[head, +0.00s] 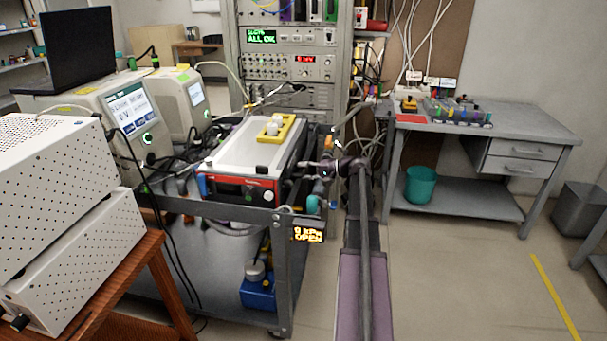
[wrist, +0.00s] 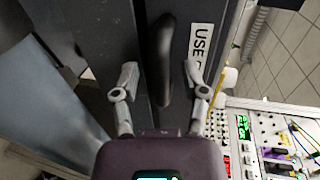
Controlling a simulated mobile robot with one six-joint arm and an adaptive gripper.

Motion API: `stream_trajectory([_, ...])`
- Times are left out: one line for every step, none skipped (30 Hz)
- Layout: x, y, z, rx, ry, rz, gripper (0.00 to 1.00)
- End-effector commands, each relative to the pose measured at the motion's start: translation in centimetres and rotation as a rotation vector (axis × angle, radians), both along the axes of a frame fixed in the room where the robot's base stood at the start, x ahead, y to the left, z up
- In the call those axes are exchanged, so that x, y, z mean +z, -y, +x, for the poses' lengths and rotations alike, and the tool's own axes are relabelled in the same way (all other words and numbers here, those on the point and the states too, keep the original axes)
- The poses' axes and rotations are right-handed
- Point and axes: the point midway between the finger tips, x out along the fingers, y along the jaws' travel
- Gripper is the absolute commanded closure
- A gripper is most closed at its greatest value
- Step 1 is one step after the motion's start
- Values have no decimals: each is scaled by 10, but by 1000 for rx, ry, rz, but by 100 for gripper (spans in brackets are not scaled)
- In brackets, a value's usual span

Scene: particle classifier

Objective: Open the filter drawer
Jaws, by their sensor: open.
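A black bar handle (wrist: 164,62) stands out from a dark grey panel (wrist: 198,22) in the wrist view. The panel has a white label reading "USE", the rest of which is cut off or hidden. My gripper (wrist: 160,78) is open, with one finger on each side of the handle and a visible gap on both sides. I cannot tell whether the fingertips reach as far as the handle's depth. In the head view, my gripper is small and dark beside the right end of the cart. The handle and any filter drawer cannot be made out there.
The grey cart (head: 232,213) carries a white instrument with a red front (head: 246,187) and hanging cables. An electronics rack (head: 290,68) stands behind. A desk (head: 470,133) stands right; floor before it is clear.

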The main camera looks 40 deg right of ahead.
Motion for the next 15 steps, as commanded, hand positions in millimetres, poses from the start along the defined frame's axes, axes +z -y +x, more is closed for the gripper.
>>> stream_trajectory([-1,-2,2,1,0,0,43])
stream_trajectory([-1,-3,3,1,0,0,43])
stream_trajectory([-1,-4,4,1,0,0,43])
stream_trajectory([-1,-4,4,1,0,0,43])
stream_trajectory([-1,-4,5,1,0,0,43])
stream_trajectory([-1,-4,5,1,0,0,43])
stream_trajectory([-1,-4,5,0,0,0,43])
stream_trajectory([-1,-4,5,0,0,0,43])
stream_trajectory([-1,-4,5,0,0,0,43])
stream_trajectory([-1,-4,5,0,0,0,43])
stream_trajectory([-1,-4,4,0,0,0,43])
stream_trajectory([-1,-4,4,0,0,0,43])
stream_trajectory([-1,-4,4,0,0,0,43])
stream_trajectory([-1,-4,4,0,0,0,52])
stream_trajectory([-1,-4,4,0,0,0,64])
